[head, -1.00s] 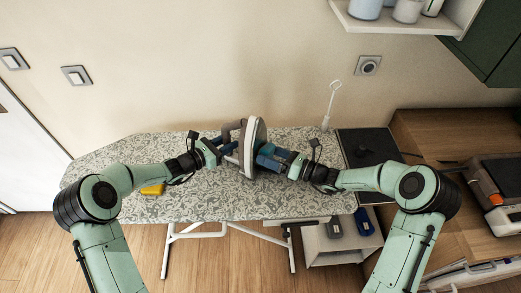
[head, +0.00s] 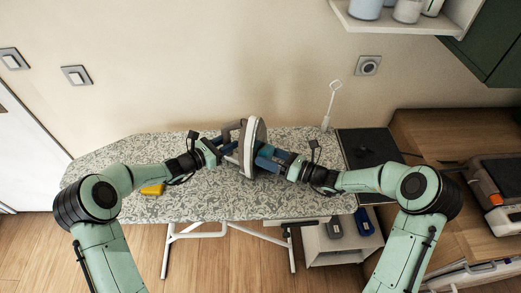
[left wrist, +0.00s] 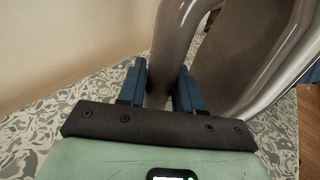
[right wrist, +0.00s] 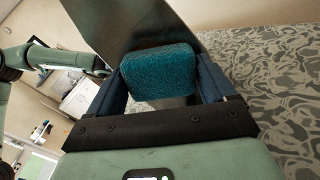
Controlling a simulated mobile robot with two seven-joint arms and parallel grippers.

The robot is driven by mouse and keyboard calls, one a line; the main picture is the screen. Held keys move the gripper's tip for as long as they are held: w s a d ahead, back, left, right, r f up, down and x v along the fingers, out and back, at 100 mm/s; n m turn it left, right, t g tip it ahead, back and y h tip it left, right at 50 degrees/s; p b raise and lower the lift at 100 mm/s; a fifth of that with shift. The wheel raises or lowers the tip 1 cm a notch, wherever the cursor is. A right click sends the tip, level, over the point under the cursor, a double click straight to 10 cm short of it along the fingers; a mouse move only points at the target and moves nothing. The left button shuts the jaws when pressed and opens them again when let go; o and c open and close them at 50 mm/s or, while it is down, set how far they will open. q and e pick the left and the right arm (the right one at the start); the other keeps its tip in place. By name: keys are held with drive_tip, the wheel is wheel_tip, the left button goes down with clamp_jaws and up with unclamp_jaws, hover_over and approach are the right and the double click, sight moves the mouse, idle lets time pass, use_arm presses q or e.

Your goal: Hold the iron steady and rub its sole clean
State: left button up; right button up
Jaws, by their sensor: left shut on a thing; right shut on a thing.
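The iron (head: 253,147) is held up on its side above the patterned ironing board (head: 190,203), its pale sole facing right. My left gripper (head: 219,151) is shut on the iron's grey-brown handle, which passes between the blue fingers in the left wrist view (left wrist: 168,75). My right gripper (head: 275,158) is shut on a blue-teal scrubbing pad (right wrist: 158,74). In the right wrist view the pad is in front of the iron's grey sole (right wrist: 150,25). The pad appears to be at or very near the sole; contact itself is hidden.
A yellow item (head: 152,190) lies on the board near my left forearm. A white brush-like tool (head: 331,105) stands at the board's back right. A black mat (head: 368,148) lies right of the board. A low shelf (head: 318,243) below holds two dark items.

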drive_tip(key=shift+w+d, duration=0.1)
drive_tip(key=shift+w, duration=0.2)
use_arm(q)
drive_tip(key=shift+d, duration=0.1)
use_arm(e)
drive_tip(key=shift+w+d, duration=0.1)
drive_tip(key=shift+w, duration=0.1)
drive_tip(key=shift+s+a, duration=0.3)
drive_tip(key=shift+s, duration=0.2)
drive_tip(key=shift+s+a, duration=0.25)
drive_tip(key=shift+s, duration=0.25)
drive_tip(key=shift+w, duration=0.15)
use_arm(q)
drive_tip(key=shift+s, duration=0.1)
use_arm(e)
drive_tip(key=shift+w+d, duration=0.6)
drive_tip(key=shift+w, duration=0.3)
drive_tip(key=shift+s, duration=0.1)
drive_tip(key=shift+v, duration=1.5)
